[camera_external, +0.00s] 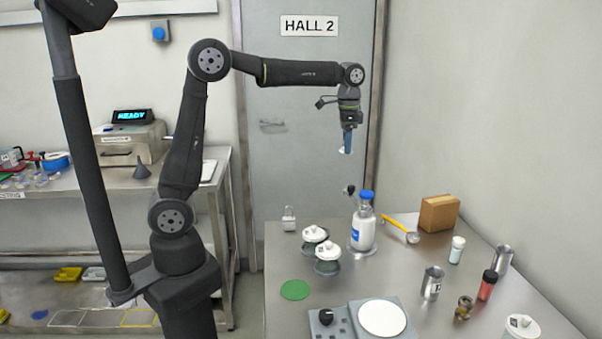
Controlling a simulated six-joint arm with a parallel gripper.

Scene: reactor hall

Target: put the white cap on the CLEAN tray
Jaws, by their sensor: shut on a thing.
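My gripper (347,144) is high above the metal table, in front of the grey door, pointing down. Its blue fingers are shut on a small white thing (342,151), which looks like the white cap but is mostly hidden by the fingers. It hangs well clear of everything below. I cannot make out a tray marked CLEAN in this view.
Below stand a blue-capped bottle (363,225), white-topped jars (327,252), a green disc (295,290) and a device with a round white plate (382,317). A cardboard box (439,213), a yellow-handled tool (401,229) and several small containers stand right. Left is a shelved bench (95,184).

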